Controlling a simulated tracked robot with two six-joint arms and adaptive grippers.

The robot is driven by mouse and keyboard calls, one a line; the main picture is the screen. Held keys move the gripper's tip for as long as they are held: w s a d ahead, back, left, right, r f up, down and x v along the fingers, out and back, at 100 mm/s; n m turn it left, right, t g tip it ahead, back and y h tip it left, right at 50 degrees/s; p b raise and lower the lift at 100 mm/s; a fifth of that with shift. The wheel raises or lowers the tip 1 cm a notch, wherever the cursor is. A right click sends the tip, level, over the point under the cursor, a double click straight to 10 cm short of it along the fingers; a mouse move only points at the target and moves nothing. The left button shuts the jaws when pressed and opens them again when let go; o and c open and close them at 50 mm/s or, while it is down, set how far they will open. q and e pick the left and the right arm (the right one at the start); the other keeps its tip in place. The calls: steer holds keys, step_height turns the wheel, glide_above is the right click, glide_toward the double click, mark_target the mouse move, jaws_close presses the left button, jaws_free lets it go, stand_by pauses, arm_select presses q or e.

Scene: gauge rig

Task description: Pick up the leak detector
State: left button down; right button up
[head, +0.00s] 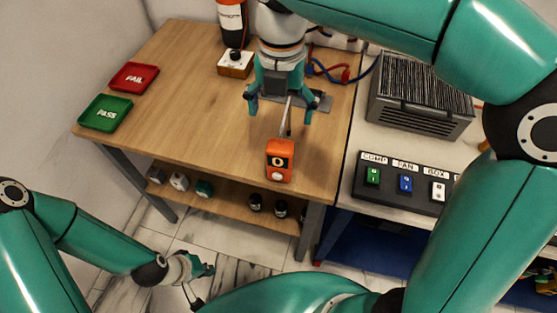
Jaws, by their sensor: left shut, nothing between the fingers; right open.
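The leak detector (280,160) is an orange handheld unit with a dark face and a thin grey probe. It lies near the front edge of the wooden table, with the probe pointing to the back. My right gripper (279,112) is open above the table, pointing down, with its fingers apart on either side of the probe in the picture. I cannot tell its exact height or whether it touches the probe. My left gripper (203,276) is shut and empty, low in front of the table, well away from the detector.
A red FAIL tray (134,78) and a green PASS tray (106,113) sit at the table's left. A switch panel (402,187) is on the right bench. The table's left middle is clear.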

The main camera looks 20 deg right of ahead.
mark_target(280, 144)
step_height(280, 144, down, 6)
steer(key=shift+w+f, duration=0.15)
steer(key=shift+f, duration=0.1)
steer(key=shift+w+f, duration=0.15)
steer(key=shift+f, duration=2.5)
steer(key=shift+c, duration=0.2)
jaws_close()
